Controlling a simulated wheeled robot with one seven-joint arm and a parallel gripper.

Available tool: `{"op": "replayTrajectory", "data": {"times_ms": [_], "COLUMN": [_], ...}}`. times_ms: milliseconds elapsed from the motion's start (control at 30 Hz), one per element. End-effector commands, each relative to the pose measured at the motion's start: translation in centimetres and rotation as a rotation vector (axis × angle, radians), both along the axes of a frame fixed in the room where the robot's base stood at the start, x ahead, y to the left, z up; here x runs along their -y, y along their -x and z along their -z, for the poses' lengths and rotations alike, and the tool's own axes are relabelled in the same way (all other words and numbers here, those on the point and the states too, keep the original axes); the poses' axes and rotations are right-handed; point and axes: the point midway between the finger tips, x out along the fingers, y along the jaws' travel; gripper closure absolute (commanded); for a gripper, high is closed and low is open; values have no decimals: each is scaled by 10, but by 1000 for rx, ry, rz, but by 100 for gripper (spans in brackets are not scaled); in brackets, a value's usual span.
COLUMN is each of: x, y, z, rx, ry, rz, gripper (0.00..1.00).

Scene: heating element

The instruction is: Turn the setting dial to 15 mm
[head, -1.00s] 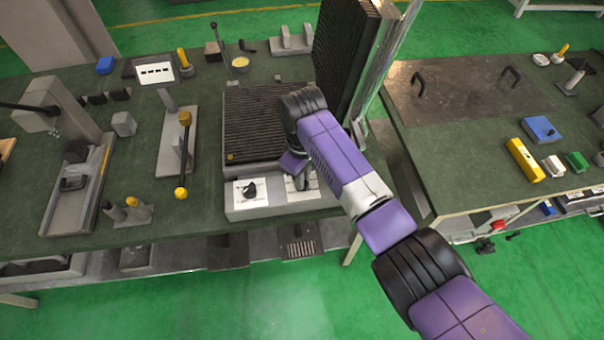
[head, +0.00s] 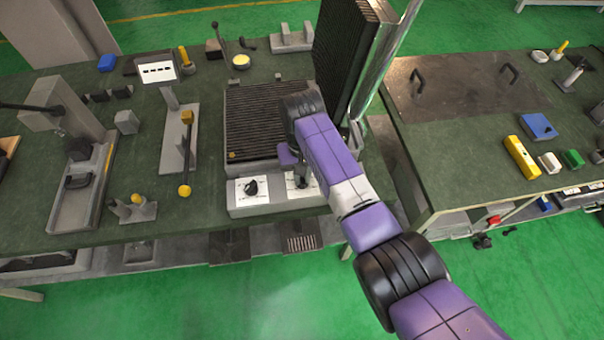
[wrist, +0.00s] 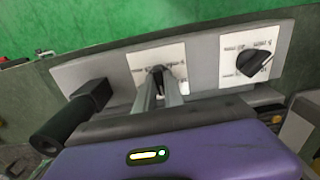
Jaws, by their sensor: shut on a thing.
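The heating element's grey front panel (head: 285,203) carries two white scale plates with black dials. The left dial (head: 251,187) is free and also shows in the wrist view (wrist: 251,61). My gripper (head: 301,184) points down at the right plate (head: 318,190). In the wrist view my gripper (wrist: 158,84) has its two fingers close together over that plate (wrist: 175,54), shut on its dial, which is mostly hidden between them.
The ribbed plate (head: 265,115) lies behind the panel, with an upright ribbed plate (head: 345,60) at its right. A black handle (wrist: 62,122) is close beside my gripper in the wrist view. A lever stand (head: 180,140) is to the left.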

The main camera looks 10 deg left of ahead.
Motion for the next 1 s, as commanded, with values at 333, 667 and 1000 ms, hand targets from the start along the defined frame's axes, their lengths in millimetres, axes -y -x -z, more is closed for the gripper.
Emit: {"op": "replayTrajectory", "data": {"times_ms": [333,667,1000], "x": [0,-1,0], "y": [-2,-1,-1], "z": [-2,-2,-2], "rx": [4,4,2], "ry": [-1,-1,-1], "rz": [33,32,31], "gripper": [100,70,65]}}
